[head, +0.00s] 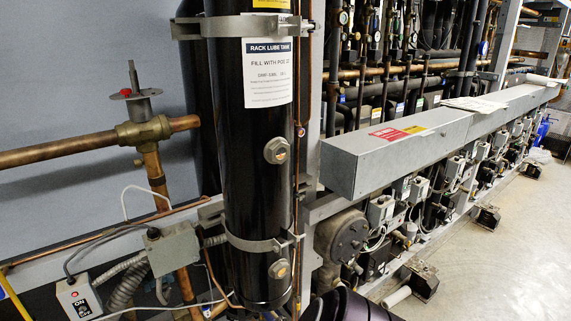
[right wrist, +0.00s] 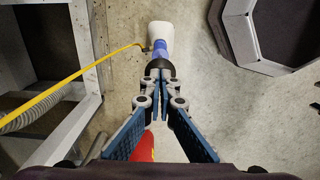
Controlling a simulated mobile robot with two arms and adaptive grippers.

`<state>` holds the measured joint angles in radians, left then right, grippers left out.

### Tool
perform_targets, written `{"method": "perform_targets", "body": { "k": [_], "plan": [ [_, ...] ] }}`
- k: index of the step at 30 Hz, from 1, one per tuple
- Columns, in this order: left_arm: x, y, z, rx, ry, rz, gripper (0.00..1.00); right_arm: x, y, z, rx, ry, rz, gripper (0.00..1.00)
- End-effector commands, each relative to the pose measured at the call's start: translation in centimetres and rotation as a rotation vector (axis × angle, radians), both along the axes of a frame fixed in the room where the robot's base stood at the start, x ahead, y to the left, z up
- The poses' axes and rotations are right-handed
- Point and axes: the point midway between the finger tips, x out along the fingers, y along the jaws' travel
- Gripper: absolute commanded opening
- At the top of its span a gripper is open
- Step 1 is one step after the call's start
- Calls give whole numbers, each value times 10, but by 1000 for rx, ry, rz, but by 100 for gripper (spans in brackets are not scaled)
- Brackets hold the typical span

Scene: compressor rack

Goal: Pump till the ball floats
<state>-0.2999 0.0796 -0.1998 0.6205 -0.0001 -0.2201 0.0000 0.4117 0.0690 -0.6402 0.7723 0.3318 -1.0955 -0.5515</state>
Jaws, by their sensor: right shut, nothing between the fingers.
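The black lube tank (head: 250,200) stands upright in the head view, strapped by metal bands. It has an upper sight glass (head: 276,150) and a lower sight glass (head: 279,269). Both show an orange tint; I cannot tell where a ball sits. In the right wrist view a blue and white object (right wrist: 159,46), possibly the pump, has a yellow hose (right wrist: 75,83) running to it. My right gripper (right wrist: 160,88) is shut and empty, its tips beside the dark end of that object; contact is unclear. My left gripper is not in view.
A switch box (head: 78,298) and a junction box (head: 173,248) sit left of the tank, with a copper pipe and valve (head: 143,130) above. A long grey metal duct (head: 400,150) runs right. Open floor (head: 520,240) lies at far right. A red and yellow thing (right wrist: 143,147) shows below my right fingers.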

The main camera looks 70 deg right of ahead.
Motion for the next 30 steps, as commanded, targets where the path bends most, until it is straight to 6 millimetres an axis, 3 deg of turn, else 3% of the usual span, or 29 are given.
{"method": "perform_targets", "body": {
  "k": [1, 24, 30],
  "plan": [
    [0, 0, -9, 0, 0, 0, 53, 0, 0, -9, 1, -1, 0, 0],
    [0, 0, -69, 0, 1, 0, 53, -1, 0, -76, 0, 1, 1, 0],
    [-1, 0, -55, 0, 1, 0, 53, -1, 0, -61, 0, 1, 1, 0]
  ]
}}
